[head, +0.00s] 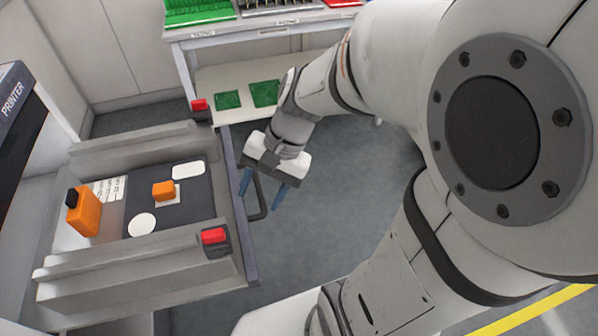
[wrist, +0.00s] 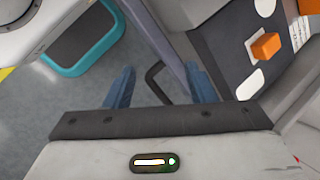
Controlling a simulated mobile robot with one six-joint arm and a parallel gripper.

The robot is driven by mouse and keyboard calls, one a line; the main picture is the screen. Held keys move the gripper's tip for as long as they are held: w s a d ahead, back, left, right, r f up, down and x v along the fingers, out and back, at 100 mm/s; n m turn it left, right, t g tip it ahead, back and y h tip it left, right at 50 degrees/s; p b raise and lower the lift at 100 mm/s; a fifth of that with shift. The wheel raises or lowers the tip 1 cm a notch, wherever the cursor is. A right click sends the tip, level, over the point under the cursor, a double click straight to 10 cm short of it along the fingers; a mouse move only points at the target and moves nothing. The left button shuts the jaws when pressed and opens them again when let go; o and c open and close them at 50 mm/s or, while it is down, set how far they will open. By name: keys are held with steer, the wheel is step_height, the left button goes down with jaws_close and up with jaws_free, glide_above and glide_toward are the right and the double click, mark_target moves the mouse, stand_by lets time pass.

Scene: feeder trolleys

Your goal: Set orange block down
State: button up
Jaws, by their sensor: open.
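The small orange block (head: 163,189) sits on a white square on the dark mat (head: 190,205) of the trolley at left in the head view. It also shows in the wrist view (wrist: 266,46) at the upper right. My gripper (head: 264,192) is to the right of the trolley, outside its edge. In the wrist view my gripper (wrist: 160,88) is also open and empty, apart from the block.
A larger orange bottle-like object (head: 84,214) with a black top stands at the trolley's left. A bench (head: 225,35) with green items stands behind. Grey floor is free at centre.

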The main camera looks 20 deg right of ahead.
steer(key=s+d+r+n+t+h, duration=0.1)
steer(key=d+r+n+t+h, duration=0.1)
steer(key=d+n+h, duration=0.3)
steer(key=shift+s+d+r+n+t, duration=0.25)
steer(key=shift+d+r+n+t, duration=0.15)
steer(key=shift+d+n, duration=0.6)
steer(key=shift+d, duration=0.2)
